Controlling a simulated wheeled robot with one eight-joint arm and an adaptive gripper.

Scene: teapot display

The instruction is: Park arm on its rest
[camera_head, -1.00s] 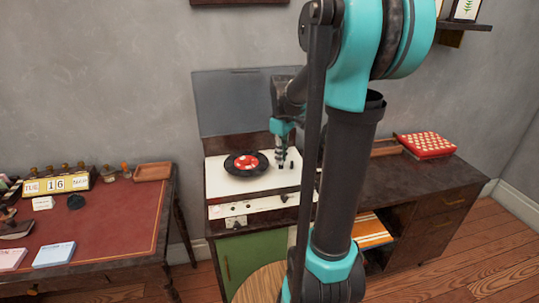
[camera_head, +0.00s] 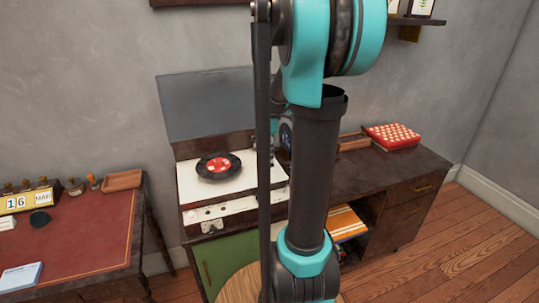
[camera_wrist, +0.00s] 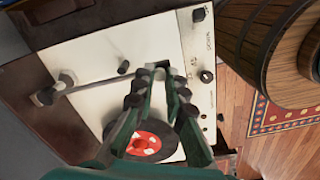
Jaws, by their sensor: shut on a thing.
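A white record player (camera_head: 188,195) with a raised lid holds a black record with a red label (camera_head: 218,166). In the wrist view, the record's red label (camera_wrist: 150,142) shows behind my fingers. The thin tonearm (camera_wrist: 90,84) runs from its pivot at the left to my fingertips. My gripper (camera_wrist: 156,74) is shut on the tonearm's free end, which appears just off the record's edge. A short dark post (camera_wrist: 123,67) stands close to the tonearm; I cannot tell whether they touch. My own arm hides the gripper in the head view.
A red-topped desk (camera_head: 90,240) is at the left. A dark cabinet top (camera_head: 350,180) with a red checkered box (camera_head: 393,135) extends right.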

